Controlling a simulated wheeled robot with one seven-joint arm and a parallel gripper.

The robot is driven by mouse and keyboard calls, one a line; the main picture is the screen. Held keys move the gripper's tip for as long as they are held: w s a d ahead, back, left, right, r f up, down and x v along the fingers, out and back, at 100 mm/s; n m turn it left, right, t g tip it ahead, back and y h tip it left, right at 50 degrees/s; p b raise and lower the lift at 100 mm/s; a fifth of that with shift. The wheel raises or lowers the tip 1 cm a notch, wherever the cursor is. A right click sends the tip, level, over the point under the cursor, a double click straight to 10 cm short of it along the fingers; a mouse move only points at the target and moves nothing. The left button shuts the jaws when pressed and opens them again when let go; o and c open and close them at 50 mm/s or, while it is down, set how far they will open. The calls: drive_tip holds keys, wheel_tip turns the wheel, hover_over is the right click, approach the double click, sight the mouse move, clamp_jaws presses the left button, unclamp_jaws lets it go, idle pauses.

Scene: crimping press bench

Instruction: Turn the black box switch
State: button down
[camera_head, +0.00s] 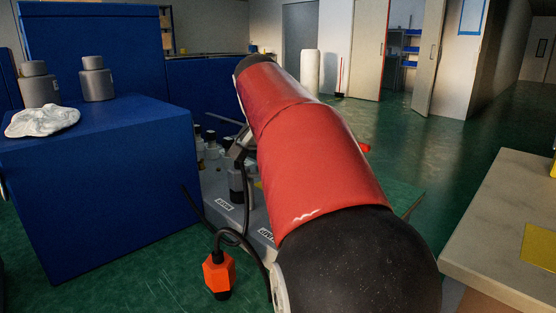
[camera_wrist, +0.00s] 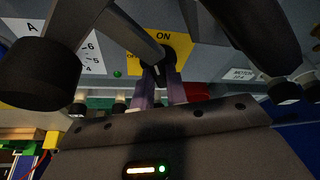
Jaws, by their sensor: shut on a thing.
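The black switch (camera_wrist: 177,50) is on a yellow plate (camera_wrist: 140,30) marked "ON" in the wrist view, fixed to a grey panel. My gripper (camera_wrist: 160,76) is at this switch, with its two narrow fingers shut on the switch's knob. The knob is mostly hidden between the fingertips, so its exact angle is hard to read. In the head view my red arm hides the switch and my gripper.
In the wrist view a white label (camera_wrist: 78,45) and a small green light (camera_wrist: 117,73) are beside the yellow plate. In the head view a blue cabinet (camera_head: 105,185) stands left, an orange plug (camera_head: 219,273) hangs from a cable, and a grey table (camera_head: 505,210) stands right.

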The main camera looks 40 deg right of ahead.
drive_tip(key=shift+w+m+g+h+p, duration=0.15)
drive_tip(key=shift+m+g+p, duration=0.3)
drive_tip(key=shift+m, duration=0.7)
drive_tip(key=shift+m+g+h+p, duration=0.15)
drive_tip(key=shift+m+g+p, duration=0.3)
drive_tip(key=shift+m, duration=0.7)
drive_tip(key=c, duration=1.4)
unclamp_jaws()
drive_tip(key=p+v, duration=0.1)
drive_tip(key=v, duration=0.6)
drive_tip(key=shift+r, duration=0.4)
drive_tip(key=shift+a, duration=0.15)
